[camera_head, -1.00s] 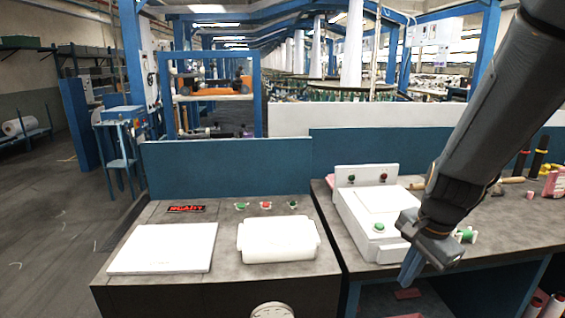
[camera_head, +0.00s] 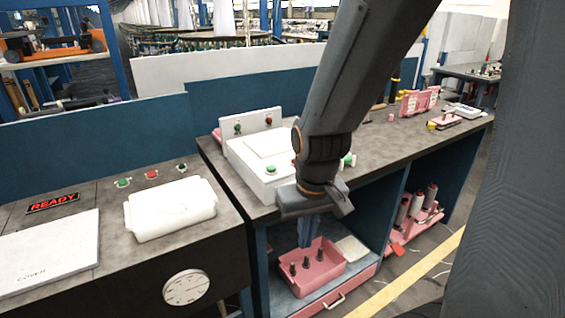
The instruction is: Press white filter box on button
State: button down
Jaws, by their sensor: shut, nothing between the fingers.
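The white filter box (camera_head: 254,184) stands on the grey bench right of the middle joint. A raised green button (camera_head: 271,170) sits on its front top. Its upright back panel (camera_head: 262,122) carries a green button (camera_head: 238,129) and a red button (camera_head: 268,119). My gripper (camera_head: 308,236) is shut and empty, its fingers pointing down. In the picture it lies in front of and below the box's right front corner, over the open shelf. My arm hides the right side of the box.
A pink tray (camera_head: 318,268) with dark pegs lies in the shelf below my gripper. A green spool (camera_head: 348,160) is right of my arm.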

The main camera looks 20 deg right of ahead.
aim_at(271, 168)
jog(key=u, duration=0.75)
jog(key=i, duration=0.35)
jog(key=z, duration=0.9)
